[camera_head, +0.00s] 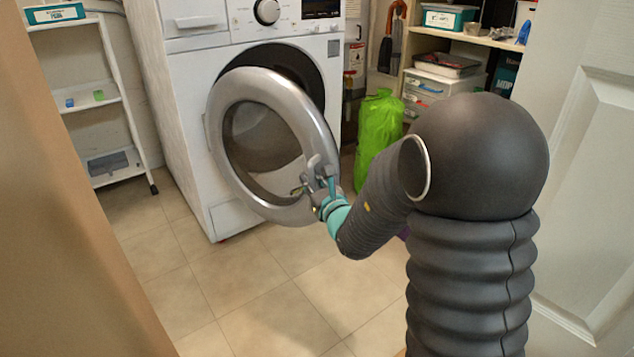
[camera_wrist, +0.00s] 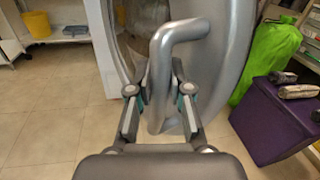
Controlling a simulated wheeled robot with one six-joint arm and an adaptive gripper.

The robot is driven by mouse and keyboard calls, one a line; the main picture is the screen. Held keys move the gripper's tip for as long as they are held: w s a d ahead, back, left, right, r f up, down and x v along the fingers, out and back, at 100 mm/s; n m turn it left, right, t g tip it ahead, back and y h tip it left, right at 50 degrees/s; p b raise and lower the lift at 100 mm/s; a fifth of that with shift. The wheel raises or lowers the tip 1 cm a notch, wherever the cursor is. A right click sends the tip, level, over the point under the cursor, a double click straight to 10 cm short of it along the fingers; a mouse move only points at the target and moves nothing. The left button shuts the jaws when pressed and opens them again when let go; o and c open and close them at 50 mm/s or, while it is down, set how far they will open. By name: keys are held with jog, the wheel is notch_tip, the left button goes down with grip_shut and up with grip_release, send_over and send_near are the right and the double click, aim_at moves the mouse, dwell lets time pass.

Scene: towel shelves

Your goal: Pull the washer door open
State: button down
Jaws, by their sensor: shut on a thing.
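The washer door (camera_head: 238,92) is a round silver ring with dark glass. It stands ajar, swung out from the white washer (camera_head: 190,80), and part of the dark drum opening (camera_head: 300,68) shows behind it. My gripper (camera_head: 318,192) is at the lower right of the door ring. In the wrist view my gripper (camera_wrist: 158,108) has its two fingers on either side of the grey door handle (camera_wrist: 160,65), shut on it. The handle is a bent bar on the door's rim (camera_wrist: 225,70).
A green bag (camera_head: 378,135) stands right of the washer, near shelves (camera_head: 450,38). A purple box (camera_wrist: 270,122) is on the floor at the right in the wrist view. A white rack (camera_head: 108,95) stands left. The tiled floor (camera_head: 250,290) before the washer is clear. A white panelled door (camera_head: 595,150) is at the right.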

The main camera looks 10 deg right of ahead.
jog(key=shift+w+a+r, duration=0.1)
jog(key=shift+r, duration=0.1)
jog(key=c, duration=1.1)
grip_release()
jog(key=shift+f, duration=0.1)
jog(key=shift+d, duration=0.2)
jog(key=v, duration=0.7)
jog(key=shift+s, duration=0.25)
jog(key=shift+c, duration=0.2)
